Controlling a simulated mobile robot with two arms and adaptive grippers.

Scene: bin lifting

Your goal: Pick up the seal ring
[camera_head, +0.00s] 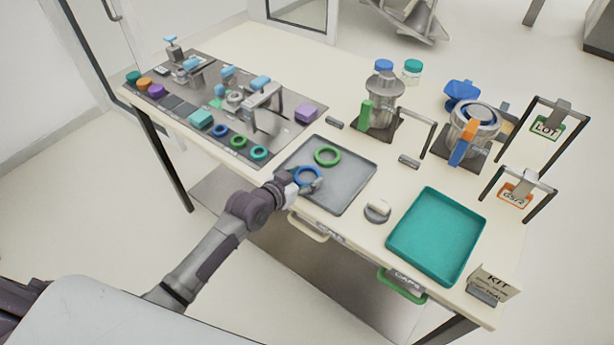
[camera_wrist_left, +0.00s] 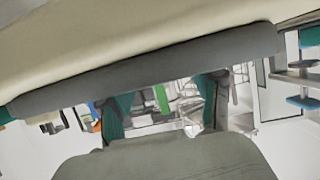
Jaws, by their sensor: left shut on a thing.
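A blue seal ring (camera_head: 307,168) is at the left side of the grey tray (camera_head: 346,197), by the fingers of my left gripper (camera_head: 305,182). My left gripper is shut on the blue ring; the small size hides how far the ring is off the tray. A green seal ring (camera_head: 327,148) lies flat in the same tray, a little farther back. The left wrist view is mostly filled by large grey and cream surfaces, and I cannot make out the ring there. My right gripper is in neither view.
A dark fixture board (camera_head: 220,105) with several small parts, including blue, green and teal rings, lies to the left. Metal vessels (camera_head: 383,100) and frames stand behind.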

